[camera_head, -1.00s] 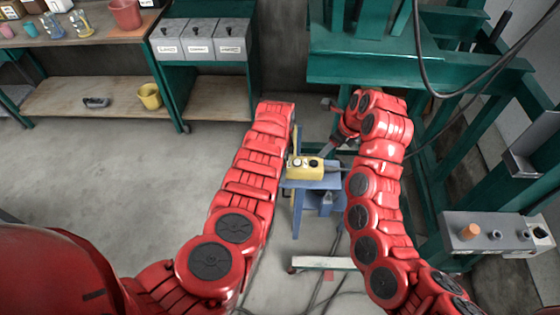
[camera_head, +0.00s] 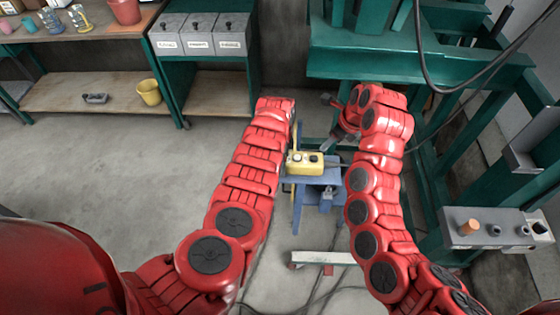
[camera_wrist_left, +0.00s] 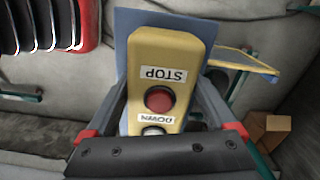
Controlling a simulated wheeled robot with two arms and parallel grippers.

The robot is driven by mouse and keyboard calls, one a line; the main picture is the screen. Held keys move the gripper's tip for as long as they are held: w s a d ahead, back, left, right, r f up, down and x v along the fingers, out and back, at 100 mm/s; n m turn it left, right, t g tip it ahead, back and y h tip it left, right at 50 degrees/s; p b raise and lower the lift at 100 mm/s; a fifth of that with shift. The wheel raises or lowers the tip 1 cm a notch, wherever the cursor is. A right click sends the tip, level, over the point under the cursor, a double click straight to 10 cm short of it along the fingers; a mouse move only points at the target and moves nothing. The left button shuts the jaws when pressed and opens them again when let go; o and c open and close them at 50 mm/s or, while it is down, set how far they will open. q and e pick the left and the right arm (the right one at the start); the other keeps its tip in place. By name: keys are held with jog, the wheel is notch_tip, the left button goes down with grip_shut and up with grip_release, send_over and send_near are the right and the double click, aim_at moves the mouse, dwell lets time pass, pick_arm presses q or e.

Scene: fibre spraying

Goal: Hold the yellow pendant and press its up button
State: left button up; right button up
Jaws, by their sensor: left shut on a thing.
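The yellow pendant (camera_head: 305,168) is near the middle of the head view, in front of a blue stand. In the left wrist view the pendant (camera_wrist_left: 172,52) shows a STOP label, a red button (camera_wrist_left: 159,99), a DOWN label and part of a pale button (camera_wrist_left: 153,131). No up button can be made out. My left gripper (camera_wrist_left: 162,92) is shut on the pendant, with a finger along each side. My right gripper (camera_head: 328,122) is open and empty, beyond the pendant and slightly to its right, apart from it.
A blue stand (camera_head: 328,180) is just behind and below the pendant. A green frame (camera_head: 400,62) rises behind my right arm. Shelves (camera_head: 90,97) stand at the back left. Open floor lies at the left.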

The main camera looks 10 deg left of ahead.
grip_shut()
dwell(1.4)
